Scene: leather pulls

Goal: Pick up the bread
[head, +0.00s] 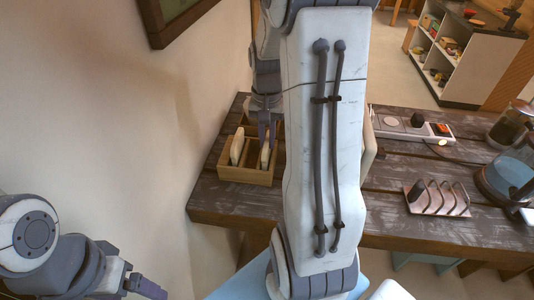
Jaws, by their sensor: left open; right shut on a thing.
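A slice of bread (265,159) stands upright at the right part of a small wooden box with compartments (243,174). My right gripper (266,139) reaches down from above and is shut on the top of this slice. A second slice of bread (237,148) stands upright in the left part of the same box, apart from the gripper. My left gripper (140,275) is low at the left, open and empty, away from the table.
The dark wooden table (440,231) holds a metal rack (436,198), glass jugs (511,173) and a white panel with a dark knob (411,125) on the right. A wall stands close on the left. A shelf unit (455,50) is behind.

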